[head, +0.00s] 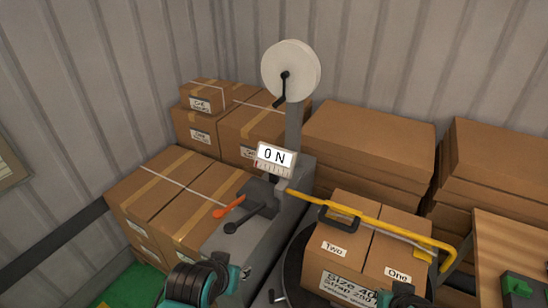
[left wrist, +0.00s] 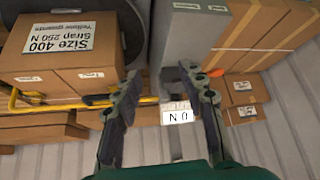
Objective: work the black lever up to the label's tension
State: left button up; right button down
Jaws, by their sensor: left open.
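The black lever (head: 240,222) sticks out from the grey strapping machine (head: 272,225), just below an orange lever (head: 229,207) in the head view. The machine's display (head: 274,155) reads 0 N. The label (left wrist: 58,39) on the strapped boxes reads Size 400, Strap 250 N and a third line starting Yellow; it is partly visible in the head view (head: 348,288). My left gripper (left wrist: 160,75) is open and empty in the left wrist view, its fingers spread before the machine. The black lever is not clearly distinguishable there. My right gripper's fingers are out of sight.
A yellow bar (head: 375,220) with a black handle crosses over the boxes marked One and Two (head: 345,250). Stacked cartons (head: 150,190) stand left of the machine and more (head: 365,145) behind. A wooden table (head: 510,240) is at right.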

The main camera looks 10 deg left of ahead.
pick_arm(q)
jog(key=shift+c, duration=0.4)
grip_shut()
dwell(1.0)
